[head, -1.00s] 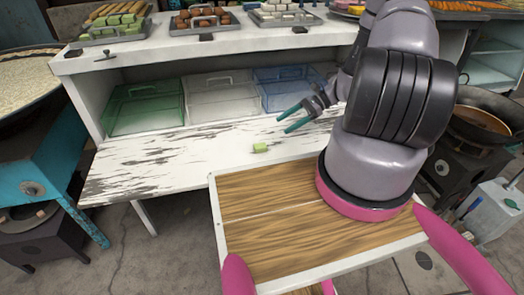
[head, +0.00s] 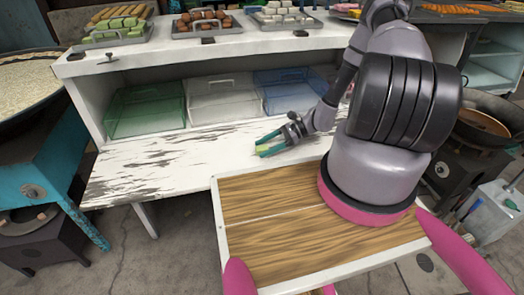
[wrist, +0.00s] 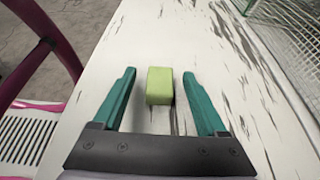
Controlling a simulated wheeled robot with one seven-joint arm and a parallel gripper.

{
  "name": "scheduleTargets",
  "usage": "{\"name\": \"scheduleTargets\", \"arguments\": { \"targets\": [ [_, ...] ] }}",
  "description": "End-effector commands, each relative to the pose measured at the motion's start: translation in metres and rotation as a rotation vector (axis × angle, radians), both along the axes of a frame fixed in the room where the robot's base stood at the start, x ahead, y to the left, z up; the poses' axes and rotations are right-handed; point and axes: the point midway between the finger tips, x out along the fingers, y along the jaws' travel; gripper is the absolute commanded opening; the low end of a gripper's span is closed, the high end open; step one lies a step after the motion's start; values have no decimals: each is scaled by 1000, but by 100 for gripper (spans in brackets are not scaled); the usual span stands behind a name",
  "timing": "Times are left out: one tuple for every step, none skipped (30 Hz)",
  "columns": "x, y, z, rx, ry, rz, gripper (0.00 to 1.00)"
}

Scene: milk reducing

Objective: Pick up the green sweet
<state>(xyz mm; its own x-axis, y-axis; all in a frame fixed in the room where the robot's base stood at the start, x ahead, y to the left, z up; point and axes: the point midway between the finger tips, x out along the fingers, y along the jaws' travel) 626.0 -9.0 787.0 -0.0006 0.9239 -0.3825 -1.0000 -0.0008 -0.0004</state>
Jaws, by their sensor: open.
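The green sweet (wrist: 160,85) is a small light-green block on the worn white table (head: 150,165). In the wrist view it lies between the two teal fingers of my gripper (wrist: 162,90), with a gap on each side. In the head view my gripper (head: 260,147) is low over the table near its front edge, and the sweet (head: 262,149) shows only partly between the fingers. My gripper is open and does not hold the sweet.
Green (head: 145,112), clear (head: 222,102) and blue (head: 288,92) lidded boxes stand at the back of the table under a shelf. Trays of sweets, one with green blocks (head: 118,28), sit on the shelf above. The table's left part is clear.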

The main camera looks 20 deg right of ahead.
Motion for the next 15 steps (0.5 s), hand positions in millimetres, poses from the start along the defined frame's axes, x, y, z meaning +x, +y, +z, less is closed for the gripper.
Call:
{"name": "scheduleTargets", "arguments": {
  "targets": [
    [0, 5, -2, 2, 1, 0, 75],
    [0, 8, -3, 1, 1, 0, 75],
    [0, 10, -4, 1, 1, 0, 75],
    [0, 11, -4, 0, 0, 0, 75],
    [0, 11, -4, 0, 0, 0, 75],
    [0, 11, -4, 0, 0, 0, 75],
    [0, 11, -4, 0, 0, -1, 75],
    [0, 11, -4, 0, 0, -1, 75],
    [0, 11, -4, 0, 0, -1, 75],
    [0, 11, -4, 0, 0, -1, 75],
    [0, 11, -4, 0, 0, -1, 71],
    [0, 11, -4, 0, 0, -1, 56],
    [0, 11, -4, 0, 0, -1, 44],
    [0, 11, -4, 0, 0, -1, 33],
    [0, 11, -4, 0, 1, -1, 18]
  ]
}}
